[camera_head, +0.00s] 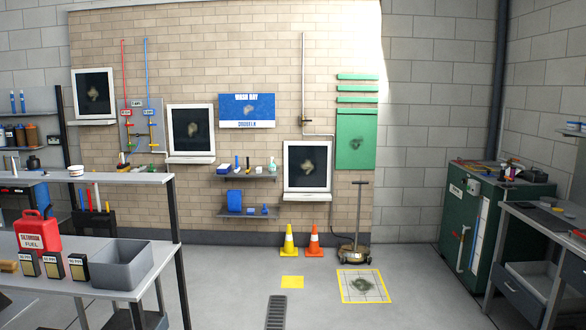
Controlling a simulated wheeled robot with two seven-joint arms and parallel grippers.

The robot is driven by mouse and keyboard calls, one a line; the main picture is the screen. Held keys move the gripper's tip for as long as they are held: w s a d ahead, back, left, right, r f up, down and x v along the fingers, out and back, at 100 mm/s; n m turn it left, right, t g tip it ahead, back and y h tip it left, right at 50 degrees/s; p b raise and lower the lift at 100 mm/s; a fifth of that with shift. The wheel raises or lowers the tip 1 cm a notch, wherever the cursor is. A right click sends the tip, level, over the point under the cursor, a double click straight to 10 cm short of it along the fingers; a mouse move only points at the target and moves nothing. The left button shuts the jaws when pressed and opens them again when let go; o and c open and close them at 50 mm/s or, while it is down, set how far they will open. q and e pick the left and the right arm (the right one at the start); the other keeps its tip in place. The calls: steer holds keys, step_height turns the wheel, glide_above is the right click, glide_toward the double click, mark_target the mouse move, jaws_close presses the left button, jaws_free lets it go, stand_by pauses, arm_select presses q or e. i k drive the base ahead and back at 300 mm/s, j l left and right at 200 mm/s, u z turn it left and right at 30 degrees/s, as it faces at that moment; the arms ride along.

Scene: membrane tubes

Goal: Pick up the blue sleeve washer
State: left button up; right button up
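I cannot make out a blue sleeve washer for certain at this distance. Small blue items (251,209) stand on the lower wall shelf (228,215), beside a larger blue container (234,201). The upper wall shelf (232,176) holds small blue and white items (223,169). Two slim blue tubes (17,102) stand on the left rack. Neither of my grippers is in view.
A grey table (95,285) at front left holds a red fuel can (37,231), small dark boxes and a grey bin (108,269). A green cabinet (497,220) and workbench stand right. Cones (289,240) and a wheeled stand (356,240) are ahead. The middle floor is mostly clear.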

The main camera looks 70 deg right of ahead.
mark_target(237, 164)
steer(key=z, duration=2.15)
